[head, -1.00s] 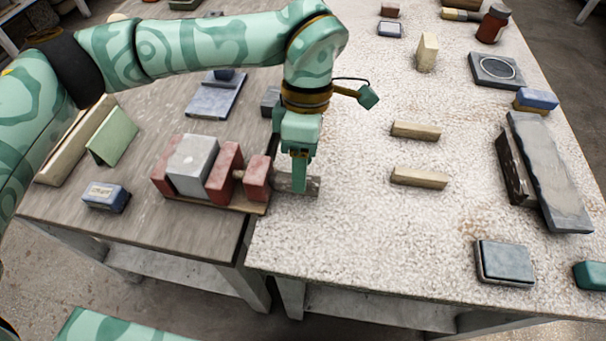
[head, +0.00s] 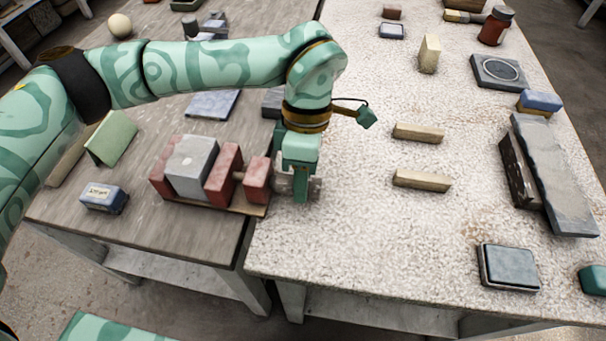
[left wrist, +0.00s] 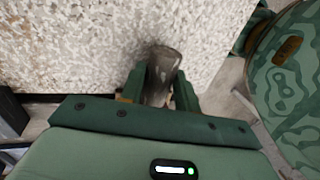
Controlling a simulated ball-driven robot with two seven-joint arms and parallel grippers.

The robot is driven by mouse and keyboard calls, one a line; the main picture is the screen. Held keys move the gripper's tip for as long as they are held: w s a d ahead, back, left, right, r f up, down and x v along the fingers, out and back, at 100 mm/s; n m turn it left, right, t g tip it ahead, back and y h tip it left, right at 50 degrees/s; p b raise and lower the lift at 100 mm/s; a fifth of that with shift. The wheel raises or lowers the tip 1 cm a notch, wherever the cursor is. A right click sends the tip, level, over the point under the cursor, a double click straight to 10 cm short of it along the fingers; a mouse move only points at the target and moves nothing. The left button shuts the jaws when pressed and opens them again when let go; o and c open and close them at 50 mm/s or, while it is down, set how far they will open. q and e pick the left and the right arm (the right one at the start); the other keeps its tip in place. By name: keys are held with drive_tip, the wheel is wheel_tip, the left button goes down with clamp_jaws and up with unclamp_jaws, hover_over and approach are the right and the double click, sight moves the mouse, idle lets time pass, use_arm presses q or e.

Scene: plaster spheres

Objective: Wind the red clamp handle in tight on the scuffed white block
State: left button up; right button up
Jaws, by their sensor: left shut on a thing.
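The red clamp (head: 256,180) lies on the wooden table near its right edge. The scuffed white block (head: 193,163) sits between its left jaw and its middle jaw (head: 223,173). Any small gap there is too fine to tell. A screw shows between the middle jaw and the right red end. The clamp handle (head: 316,187) sticks out to the right over the speckled table and looks grey, not red. My left gripper (head: 301,193) points down and is shut on it. In the left wrist view the handle (left wrist: 161,75) stands between both fingers.
A blue-topped box (head: 104,196) lies left of the clamp, with a green wedge (head: 112,138) behind. Two pale bars (head: 422,180) lie right of my left gripper. A grey slab (head: 553,175) lies farther right. The speckled table's front middle is clear.

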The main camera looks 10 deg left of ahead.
use_arm(q)
drive_tip(key=shift+w+f+g+b, duration=0.2)
drive_tip(key=shift+g+b, duration=0.1)
drive_tip(key=shift+g, duration=0.4)
drive_tip(key=shift+w+f+g+b, duration=0.1)
drive_tip(key=shift+g+b, duration=0.4)
drive_tip(key=shift+g, duration=0.2)
drive_tip(key=g+b, duration=0.2)
drive_tip(key=b, duration=0.1)
drive_tip(key=shift+w+f+g, duration=0.2)
drive_tip(key=shift+f+g, duration=0.05)
drive_tip(key=shift+g, duration=0.15)
drive_tip(key=shift+r+g+b, duration=0.1)
drive_tip(key=shift+g+b, duration=0.4)
drive_tip(key=shift+b, duration=0.5)
drive_tip(key=shift+r, duration=0.1)
use_arm(e)
wheel_tip(320, 180, down, 6)
drive_tip(key=s+d, duration=0.1)
drive_tip(key=s, duration=0.1)
drive_tip(key=shift+g, duration=0.3)
